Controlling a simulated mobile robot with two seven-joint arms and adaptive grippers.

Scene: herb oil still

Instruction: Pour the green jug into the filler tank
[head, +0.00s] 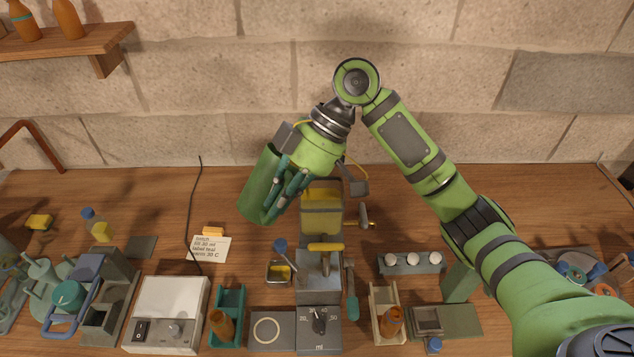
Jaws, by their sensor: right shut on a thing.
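The green jug (260,186) is in the head view, left of the middle, held above the table. My right gripper (284,196) is shut on it, with its fingers along the jug's right side. The jug leans in the picture; its inside and any liquid cannot be made out. The filler tank (322,212), a boxy vessel with yellowish contents or walls, stands just right of the jug, at the back of the grey filler. My right gripper's wrist is above and behind the tank and partly covers its top. No stream is visible. My left gripper is not in view.
The filler's dial block (319,325) is in front of the tank. A small metal dish (281,272) and a handwritten card (209,249) lie to its left. A white box (167,312) and brown bottles in holders stand at the front. The table behind the card is mostly clear.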

